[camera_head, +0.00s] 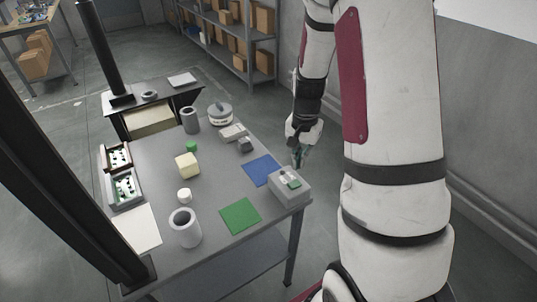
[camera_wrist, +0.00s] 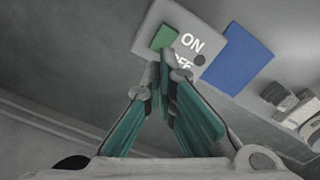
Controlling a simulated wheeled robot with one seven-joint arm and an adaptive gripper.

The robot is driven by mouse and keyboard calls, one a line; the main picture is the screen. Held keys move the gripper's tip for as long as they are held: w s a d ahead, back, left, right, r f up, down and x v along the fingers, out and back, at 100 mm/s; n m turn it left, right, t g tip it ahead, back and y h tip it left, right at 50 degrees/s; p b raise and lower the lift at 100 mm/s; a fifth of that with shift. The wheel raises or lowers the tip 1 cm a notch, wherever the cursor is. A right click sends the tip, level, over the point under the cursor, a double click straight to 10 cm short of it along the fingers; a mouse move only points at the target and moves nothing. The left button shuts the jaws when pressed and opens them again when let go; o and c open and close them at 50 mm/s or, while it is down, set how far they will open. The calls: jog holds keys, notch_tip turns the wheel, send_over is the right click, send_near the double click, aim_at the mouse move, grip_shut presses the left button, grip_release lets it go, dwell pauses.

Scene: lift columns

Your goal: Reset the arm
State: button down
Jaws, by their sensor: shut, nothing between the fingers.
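My gripper (camera_head: 299,155) is at the right edge of the table in the head view, beside the grey switch box. In the wrist view my gripper (camera_wrist: 165,60) has its teal fingers together with nothing between them. The switch box (camera_head: 290,190) has a green button (camera_head: 294,184) on top. In the wrist view the switch box (camera_wrist: 150,22) shows ON and partly hidden OFF lettering, with the green button (camera_wrist: 163,38) just beyond the fingertips. I cannot tell whether the fingertips touch the box.
The table (camera_head: 215,195) holds a blue mat (camera_head: 261,170), a green mat (camera_head: 240,216), a grey cylinder (camera_head: 185,228), a cream cube (camera_head: 187,165) and green-and-white trays (camera_head: 124,188). A dark column (camera_head: 75,140) stands at left. A wall is close on the right.

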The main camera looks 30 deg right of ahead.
jog(key=a+r+n+t, duration=0.1)
jog(key=a+r+n, duration=0.2)
jog(key=a+r, duration=0.5)
jog(key=s+a+r+n+t, duration=0.2)
jog(key=s+a+r+n, duration=0.2)
jog(key=s+r, duration=0.4)
jog(key=s+a+r+n+t, duration=0.2)
jog(key=s+a+r+n, duration=0.2)
jog(key=s+r, duration=0.5)
jog(key=shift+a+r+n, duration=0.15)
jog(key=shift+a+n, duration=0.15)
jog(key=shift+a, duration=0.65)
jog(key=shift+s, duration=0.1)
